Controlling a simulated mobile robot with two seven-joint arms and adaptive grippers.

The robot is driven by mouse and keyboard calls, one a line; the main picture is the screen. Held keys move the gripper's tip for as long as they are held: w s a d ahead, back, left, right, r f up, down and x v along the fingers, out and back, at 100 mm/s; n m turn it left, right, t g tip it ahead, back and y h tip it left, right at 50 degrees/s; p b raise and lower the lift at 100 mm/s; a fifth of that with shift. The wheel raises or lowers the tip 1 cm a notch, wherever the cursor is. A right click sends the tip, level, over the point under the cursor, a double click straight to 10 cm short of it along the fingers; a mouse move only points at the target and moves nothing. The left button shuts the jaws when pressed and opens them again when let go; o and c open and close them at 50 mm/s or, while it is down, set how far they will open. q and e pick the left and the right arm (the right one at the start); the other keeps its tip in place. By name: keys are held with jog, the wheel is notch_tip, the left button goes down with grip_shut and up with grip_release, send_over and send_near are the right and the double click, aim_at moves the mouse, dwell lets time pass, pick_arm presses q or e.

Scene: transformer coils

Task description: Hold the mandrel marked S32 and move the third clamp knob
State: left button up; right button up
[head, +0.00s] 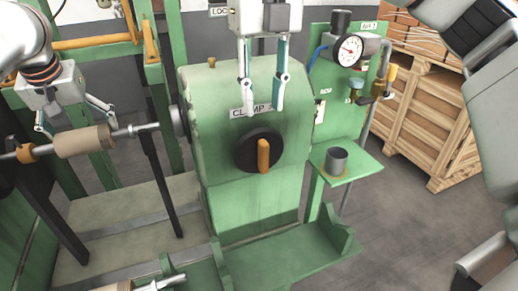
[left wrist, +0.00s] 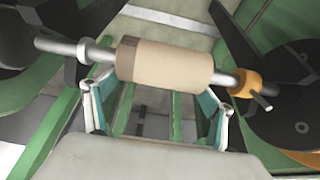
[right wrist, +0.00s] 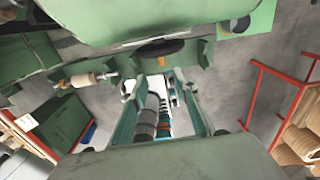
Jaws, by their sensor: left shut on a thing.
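A steel mandrel (head: 141,128) with a tan coil (head: 84,141) and an orange collar (head: 25,152) lies across the left of the head view. No S32 mark is readable. My left gripper (head: 76,127) is shut on the mandrel; in the left wrist view its fingers (left wrist: 157,88) sit at both ends of the coil (left wrist: 165,61). A black clamp knob (head: 246,150) with an upright orange handle (head: 263,156) is on the green housing. My right gripper (head: 263,95) is open and empty, above and apart from the knob. It partly covers the CLAMP label (head: 250,110).
A gauge (head: 350,50) and pipes are on a green panel at right. A grey cup (head: 335,159) stands on a green shelf (head: 357,169). A wooden crate (head: 425,105) stands behind. A second coil (right wrist: 82,80) on a rod shows in the right wrist view.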

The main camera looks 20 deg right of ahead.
aim_at(264, 142)
jog(key=shift+w+d+f, duration=0.15)
jog(key=shift+d+f, duration=0.05)
jog(key=shift+f, duration=0.1)
notch_tip(264, 142, down, 12)
jog(key=shift+r, duration=0.25)
grip_shut()
